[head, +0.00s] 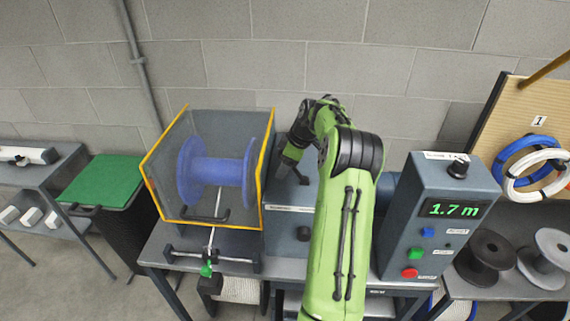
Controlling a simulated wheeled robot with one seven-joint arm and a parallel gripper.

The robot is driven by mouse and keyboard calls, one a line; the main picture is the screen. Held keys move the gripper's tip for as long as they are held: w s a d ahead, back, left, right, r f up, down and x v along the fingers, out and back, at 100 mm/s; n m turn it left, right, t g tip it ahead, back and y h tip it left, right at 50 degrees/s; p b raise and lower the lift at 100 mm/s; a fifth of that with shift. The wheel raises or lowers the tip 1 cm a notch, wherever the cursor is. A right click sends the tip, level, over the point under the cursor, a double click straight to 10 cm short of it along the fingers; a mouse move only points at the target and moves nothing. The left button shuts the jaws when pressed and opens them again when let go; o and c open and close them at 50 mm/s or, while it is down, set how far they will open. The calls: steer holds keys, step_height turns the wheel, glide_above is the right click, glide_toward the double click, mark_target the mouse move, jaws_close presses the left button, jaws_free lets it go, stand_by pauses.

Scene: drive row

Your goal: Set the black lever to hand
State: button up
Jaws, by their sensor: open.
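A grey-blue box (288,235) with a small white label stands on the bench in the middle of the head view, right of the guarded reel. A short dark piece (301,178) shows on top of this box, close to my arm; it may be the black lever, but it is too small and partly covered to be sure, and its setting cannot be read. My gripper (280,175) is open and points down, just left of this dark piece, over the box's left end. My arm hides the right part of the box.
A yellow-edged clear guard (152,187) surrounds a blue reel (215,180) close left of my gripper. A control box (428,240) with a black knob, buttons and a "1.7 m" display stands at right. A block wall is behind.

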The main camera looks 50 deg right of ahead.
jaws_close()
stand_by(0.4)
